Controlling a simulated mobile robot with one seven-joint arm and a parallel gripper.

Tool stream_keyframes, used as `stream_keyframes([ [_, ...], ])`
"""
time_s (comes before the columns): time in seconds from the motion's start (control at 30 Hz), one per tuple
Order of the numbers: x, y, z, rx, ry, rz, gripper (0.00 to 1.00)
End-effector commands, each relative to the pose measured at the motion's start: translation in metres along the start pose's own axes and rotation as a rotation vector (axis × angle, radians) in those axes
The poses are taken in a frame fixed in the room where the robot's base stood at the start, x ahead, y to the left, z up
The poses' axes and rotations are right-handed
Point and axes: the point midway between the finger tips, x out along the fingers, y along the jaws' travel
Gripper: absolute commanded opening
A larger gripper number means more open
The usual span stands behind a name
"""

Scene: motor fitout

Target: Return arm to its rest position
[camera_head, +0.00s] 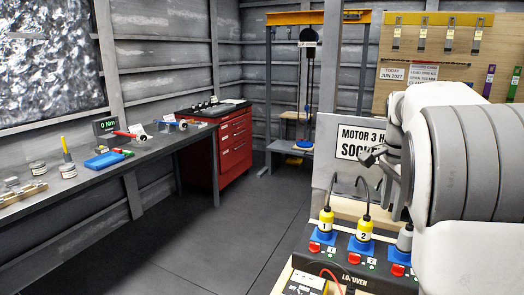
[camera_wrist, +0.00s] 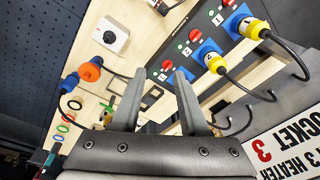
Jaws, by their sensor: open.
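My gripper (camera_wrist: 160,75) shows in the wrist view with its two dark fingers apart and nothing between them. It points towards the pale wooden board and the black socket panel. In the head view my white and grey arm fills the right side, bent in front of the tool board and over the panel's right end. Part of the arm's end shows beside the sign, but I cannot make out the fingertips there.
The black socket panel (camera_head: 345,265) carries yellow plugs, marked 1 (camera_head: 326,220) and 2 (camera_head: 364,230), with hanging cables. A sign (camera_head: 361,143) stands behind. An orange plug (camera_wrist: 90,70) is at the wrist view's left. A workbench (camera_head: 95,180) and red cabinet (camera_head: 232,148) flank clear floor.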

Motion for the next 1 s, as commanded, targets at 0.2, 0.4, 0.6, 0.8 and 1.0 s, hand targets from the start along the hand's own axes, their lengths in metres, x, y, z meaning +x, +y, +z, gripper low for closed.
stream_keyframes([
  [0.2,-0.026,0.04,0.036,-0.241,-0.037,-0.099,0.44],
  [0.4,-0.04,0.077,0.072,-0.474,-0.033,-0.185,0.44],
  [0.6,-0.046,0.118,0.109,-0.717,0.006,-0.262,0.44],
  [0.8,-0.042,0.16,0.144,-0.963,0.078,-0.323,0.44],
  [1.0,-0.028,0.201,0.172,-1.194,0.175,-0.359,0.44],
])
